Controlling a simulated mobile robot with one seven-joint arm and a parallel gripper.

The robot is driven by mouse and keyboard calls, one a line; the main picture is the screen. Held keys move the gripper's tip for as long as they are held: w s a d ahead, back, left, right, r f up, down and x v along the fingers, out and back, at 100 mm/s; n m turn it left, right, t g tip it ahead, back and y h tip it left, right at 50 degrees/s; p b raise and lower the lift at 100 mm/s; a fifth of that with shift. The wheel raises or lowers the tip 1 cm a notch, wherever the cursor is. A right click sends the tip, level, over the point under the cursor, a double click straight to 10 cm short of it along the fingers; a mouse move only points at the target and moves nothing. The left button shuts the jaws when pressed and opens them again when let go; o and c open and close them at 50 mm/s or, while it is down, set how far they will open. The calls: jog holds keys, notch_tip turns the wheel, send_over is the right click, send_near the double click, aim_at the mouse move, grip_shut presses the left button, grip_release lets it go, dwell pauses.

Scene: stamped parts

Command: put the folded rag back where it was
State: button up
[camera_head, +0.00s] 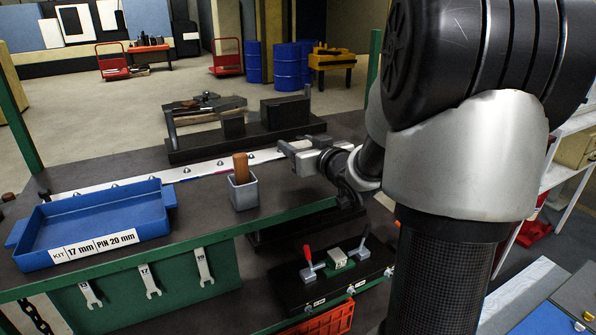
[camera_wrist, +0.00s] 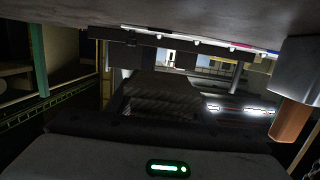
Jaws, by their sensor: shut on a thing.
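My gripper (camera_head: 287,148) is shut, over the far right part of the workbench (camera_head: 120,172), beside the grey cup and in front of the black fixtures. In the wrist view a dark, ribbed thing (camera_wrist: 160,97) lies just beyond my gripper's grey body. It looks like the folded rag held in the jaws, but it is too dark to be sure. In the head view the held thing cannot be made out. No other rag shows on the bench.
A grey cup (camera_head: 243,192) with a brown handle in it stands left of my gripper; it also shows in the wrist view (camera_wrist: 302,75). A blue tray (camera_head: 95,222) is at the left. Black fixtures (camera_head: 285,112) stand behind. Bare bench lies between tray and cup.

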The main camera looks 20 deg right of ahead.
jog(key=shift+f+b, duration=0.3)
jog(key=shift+f, duration=2.95)
jog(key=shift+f, duration=0.15)
jog(key=shift+f, duration=0.15)
jog(key=o, duration=1)
jog(key=shift+c, duration=0.2)
jog(key=shift+r, duration=0.4)
jog(key=s, duration=0.4)
jog(key=s+r, duration=0.1)
jog(key=s, duration=0.7)
jog(key=shift+d+r, duration=0.2)
jog(key=shift+r, duration=0.05)
